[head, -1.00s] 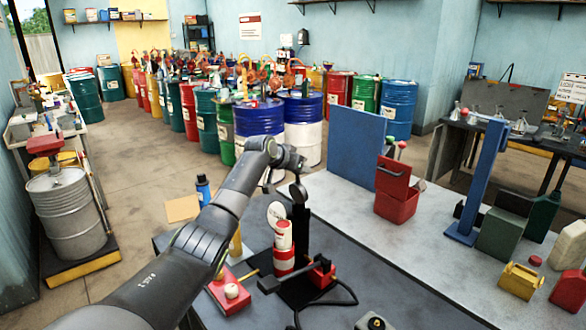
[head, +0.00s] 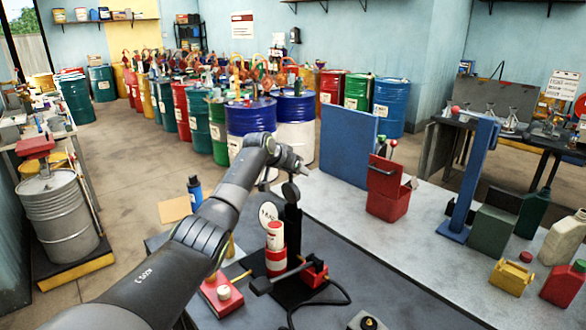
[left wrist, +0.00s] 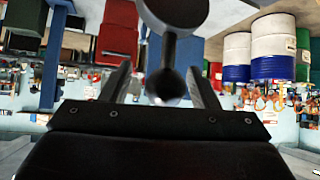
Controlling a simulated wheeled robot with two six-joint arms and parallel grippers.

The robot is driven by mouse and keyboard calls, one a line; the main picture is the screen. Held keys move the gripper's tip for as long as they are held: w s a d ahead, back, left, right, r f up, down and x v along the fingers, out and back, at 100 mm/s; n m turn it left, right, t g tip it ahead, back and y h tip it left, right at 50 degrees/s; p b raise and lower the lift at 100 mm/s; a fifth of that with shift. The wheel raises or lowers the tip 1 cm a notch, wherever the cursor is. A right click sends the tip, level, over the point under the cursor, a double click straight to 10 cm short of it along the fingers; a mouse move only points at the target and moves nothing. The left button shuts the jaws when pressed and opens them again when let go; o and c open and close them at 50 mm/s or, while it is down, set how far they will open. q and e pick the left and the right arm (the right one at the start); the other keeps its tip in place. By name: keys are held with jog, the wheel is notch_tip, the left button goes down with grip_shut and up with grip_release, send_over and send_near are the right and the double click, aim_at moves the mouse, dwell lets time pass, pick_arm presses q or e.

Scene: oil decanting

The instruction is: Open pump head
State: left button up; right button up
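The pump stands on the dark bench top as a black column (head: 292,222) with a round dark knob (head: 290,191) on top. A white dial (head: 267,214) and a red-and-white cylinder (head: 276,240) sit beside it. A dark lever (head: 278,280) lies low in front. My left gripper (head: 292,162) is above and just behind the knob in the head view. In the left wrist view its fingers (left wrist: 158,68) are apart, with a dark ball (left wrist: 167,86) on a stem between them; contact cannot be told. My right gripper is not in view.
A blue post (head: 470,185), cans and jugs stand farther right. A blue bottle (head: 195,192) and red block (head: 222,298) are at the left. A black hose (head: 340,292) loops in front.

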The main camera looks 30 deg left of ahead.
pick_arm(q)
jog(key=shift+s+a+r, duration=0.1)
jog(key=shift+a, duration=0.05)
jog(key=shift+s+a+r, duration=0.1)
jog(key=shift+s+r, duration=0.15)
jog(key=b+v, duration=0.6)
jog(key=v, duration=1)
jog(key=shift+r, duration=0.15)
jog(key=shift+s+r, duration=0.1)
jog(key=shift+s, duration=0.05)
